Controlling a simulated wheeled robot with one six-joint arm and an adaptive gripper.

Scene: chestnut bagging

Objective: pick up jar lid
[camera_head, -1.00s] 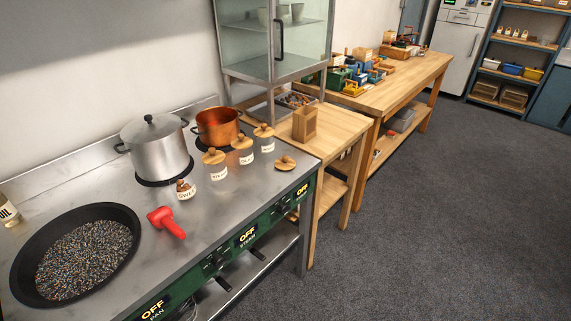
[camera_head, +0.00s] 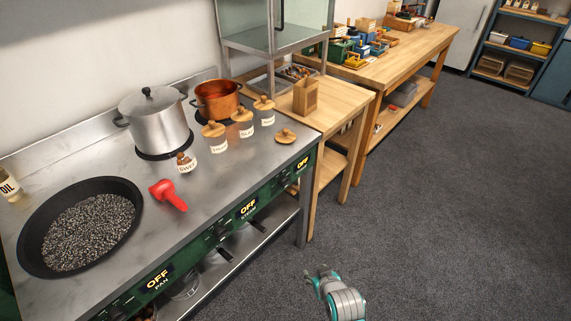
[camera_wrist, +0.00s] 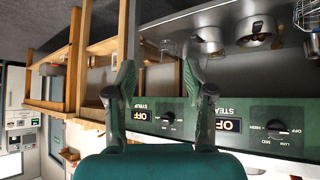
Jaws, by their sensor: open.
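A loose wooden jar lid (camera_head: 285,136) with a round knob lies on the steel counter near its right front corner in the head view. A small jar (camera_head: 186,163) without a lid stands to its left, with brown contents showing. Several labelled jars (camera_head: 218,140) with wooden lids stand between them. My gripper (camera_head: 316,270) is low in the head view, in front of the counter over the floor, apart from the lid. In the wrist view my gripper (camera_wrist: 158,80) has its fingers spread with nothing between them. The loose lid is not visible there.
A red scoop (camera_head: 168,194), a wide black pan (camera_head: 80,227), a steel pot (camera_head: 155,120) and a copper pot (camera_head: 217,99) occupy the counter. A wooden table (camera_head: 335,101) adjoins at right. Knobs (camera_wrist: 168,117) stick out of the green front panel. The floor in front is clear.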

